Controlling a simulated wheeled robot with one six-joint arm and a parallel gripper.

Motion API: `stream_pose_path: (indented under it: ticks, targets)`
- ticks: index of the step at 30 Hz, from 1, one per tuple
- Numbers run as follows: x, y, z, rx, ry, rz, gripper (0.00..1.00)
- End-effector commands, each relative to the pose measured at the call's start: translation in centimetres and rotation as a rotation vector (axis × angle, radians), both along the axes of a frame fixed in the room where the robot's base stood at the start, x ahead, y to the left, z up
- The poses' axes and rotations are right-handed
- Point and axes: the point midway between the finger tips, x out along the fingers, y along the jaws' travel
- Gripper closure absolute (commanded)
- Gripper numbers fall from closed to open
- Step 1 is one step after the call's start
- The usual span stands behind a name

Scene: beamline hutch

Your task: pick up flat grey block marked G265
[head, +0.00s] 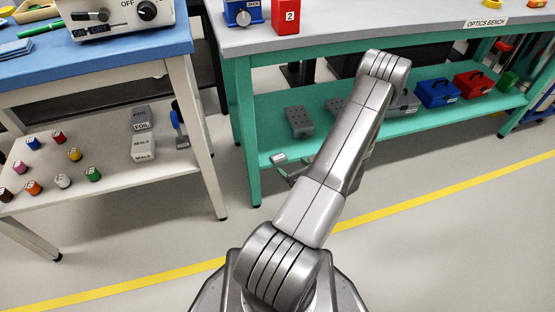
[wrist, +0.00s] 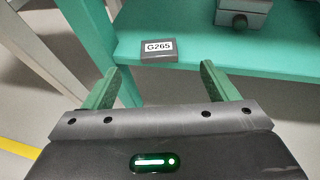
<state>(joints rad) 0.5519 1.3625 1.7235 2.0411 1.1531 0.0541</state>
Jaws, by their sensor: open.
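The flat grey block marked G265 (wrist: 159,51) lies on the green shelf near its front edge in the wrist view, its white label facing the camera. My gripper (wrist: 161,69) is open, with its two green fingers spread wide and nothing between them. In the wrist picture the block appears just beyond the fingertips, between their lines. I cannot tell the height gap between them.
The green optics bench (head: 341,39) has a lower shelf (head: 262,104) holding a grey block with holes (head: 299,122), a blue box (head: 437,93) and a red box (head: 473,84). A green leg (wrist: 100,40) stands left of the block. A white-shelved table (head: 115,175) is at left.

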Motion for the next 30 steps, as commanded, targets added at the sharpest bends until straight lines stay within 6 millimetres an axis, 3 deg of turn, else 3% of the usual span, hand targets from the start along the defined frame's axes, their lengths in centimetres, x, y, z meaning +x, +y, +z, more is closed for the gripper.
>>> stream_pose_path:
  ticks: [4, 14, 22, 29, 30]
  targets:
    - [1.9, 1.2, -1.1, -0.001, -0.002, 0.004, 0.2]
    - [3.6, 2.3, -2.3, -0.001, 0.0, 0.004, 0.2]
    - [6.4, 4.1, -4.2, -0.002, -0.001, 0.005, 0.2]
    - [6.7, 4.2, -4.2, 0.0, 0.0, 0.001, 0.2]
    - [6.6, 4.2, -4.1, 0.0, 0.0, 0.002, 0.24]
